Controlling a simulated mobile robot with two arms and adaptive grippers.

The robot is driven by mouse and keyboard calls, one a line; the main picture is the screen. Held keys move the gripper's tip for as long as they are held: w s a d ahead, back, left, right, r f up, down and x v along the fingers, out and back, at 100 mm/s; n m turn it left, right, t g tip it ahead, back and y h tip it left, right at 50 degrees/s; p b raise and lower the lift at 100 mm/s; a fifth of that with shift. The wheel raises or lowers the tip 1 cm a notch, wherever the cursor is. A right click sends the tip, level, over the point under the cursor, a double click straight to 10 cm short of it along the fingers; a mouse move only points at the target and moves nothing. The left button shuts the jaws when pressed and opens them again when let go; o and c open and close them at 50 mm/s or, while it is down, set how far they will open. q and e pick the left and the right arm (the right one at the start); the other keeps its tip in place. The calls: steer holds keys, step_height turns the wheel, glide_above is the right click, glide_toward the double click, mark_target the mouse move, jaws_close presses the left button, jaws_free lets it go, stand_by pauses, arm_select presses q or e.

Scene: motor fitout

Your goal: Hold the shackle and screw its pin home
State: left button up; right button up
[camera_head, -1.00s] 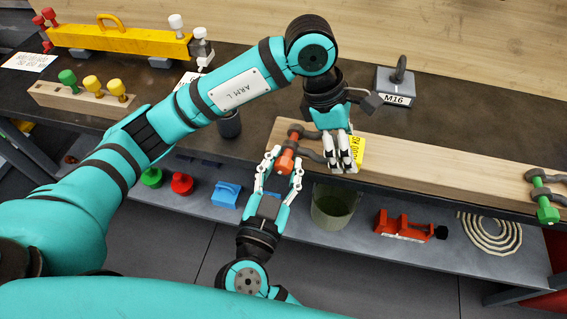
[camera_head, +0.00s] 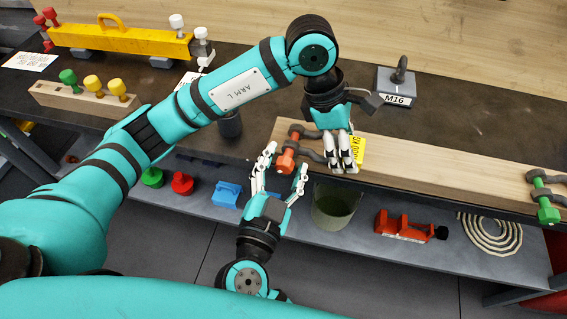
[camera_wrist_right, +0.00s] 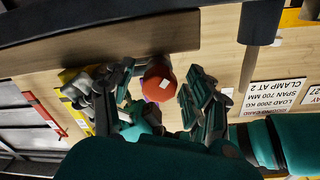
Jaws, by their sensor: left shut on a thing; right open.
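A dark grey shackle (camera_head: 312,154) with an orange-red pin (camera_head: 289,152) across its ends lies at the front edge of a wooden beam. My left gripper (camera_head: 343,164) is shut on the shackle's bow side, and its fingers hide part of the bow. A yellow tag (camera_head: 358,152) shows beside those fingers. My right gripper (camera_head: 282,163) is open below the pin head, one finger to each side. In the right wrist view the round red pin head (camera_wrist_right: 159,82) sits between the spread fingers, apart from them. How far the pin is threaded cannot be told.
Another shackle with a green pin (camera_head: 543,196) is at the beam's (camera_head: 440,172) right end. An M16 block (camera_head: 397,88) stands behind. A dark cup (camera_head: 229,124) is left of the beam. The lower shelf holds a green bucket (camera_head: 333,207) and a red tool (camera_head: 405,228).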

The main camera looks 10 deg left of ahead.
steer(key=s, duration=1.2)
steer(key=shift+a, duration=0.35)
steer(key=w+n, duration=0.2)
steer(key=w, duration=0.2)
steer(key=w+n, duration=0.2)
steer(key=w, duration=0.2)
steer(key=w+n, duration=0.2)
steer(key=w, duration=0.2)
steer(key=shift+w+d, duration=0.15)
steer(key=shift+d, duration=0.25)
jaws_close()
